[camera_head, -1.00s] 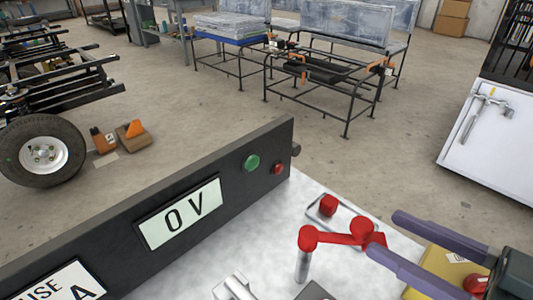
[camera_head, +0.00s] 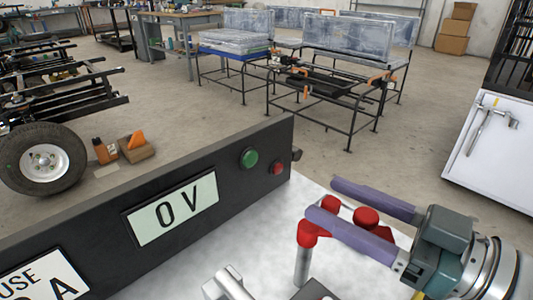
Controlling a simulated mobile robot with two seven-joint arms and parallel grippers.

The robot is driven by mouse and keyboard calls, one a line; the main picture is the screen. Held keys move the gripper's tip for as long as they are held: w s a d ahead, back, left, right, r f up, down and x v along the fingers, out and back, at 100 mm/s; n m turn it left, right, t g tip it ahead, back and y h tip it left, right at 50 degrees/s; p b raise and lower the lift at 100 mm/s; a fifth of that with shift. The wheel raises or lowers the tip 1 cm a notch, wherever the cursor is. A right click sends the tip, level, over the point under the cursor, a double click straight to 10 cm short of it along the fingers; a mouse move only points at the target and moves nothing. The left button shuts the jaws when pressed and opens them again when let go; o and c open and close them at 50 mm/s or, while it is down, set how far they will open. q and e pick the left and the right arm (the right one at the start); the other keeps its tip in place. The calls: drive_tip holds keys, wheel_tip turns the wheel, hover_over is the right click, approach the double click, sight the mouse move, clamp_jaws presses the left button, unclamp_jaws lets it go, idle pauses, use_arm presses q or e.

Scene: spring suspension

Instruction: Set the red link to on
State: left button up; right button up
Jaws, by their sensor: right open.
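The red link (camera_head: 308,233) is on the white-topped bench, with its near end on a silver post (camera_head: 302,266). Its round red knob (camera_head: 366,217) shows between my right gripper's fingers. Another red part (camera_head: 330,204) shows just behind them, and much of the link is hidden by the fingers. My right gripper (camera_head: 325,200) comes in from the right. Its two purple fingers are spread apart, one beyond the link and one across it. I cannot tell if they touch it. My left gripper is not in view.
A dark panel (camera_head: 100,233) stands behind the bench with a display (camera_head: 175,208) reading 0 V, a green button (camera_head: 249,158) and a red button (camera_head: 278,168). A silver lever-like part (camera_head: 228,284) is at the bottom. A white cabinet (camera_head: 490,160) stands at the right.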

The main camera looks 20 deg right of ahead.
drive_tip(key=shift+w+a, duration=0.1)
drive_tip(key=shift+w, duration=0.05)
drive_tip(key=shift+c, duration=0.3)
clamp_jaws()
idle(1.1)
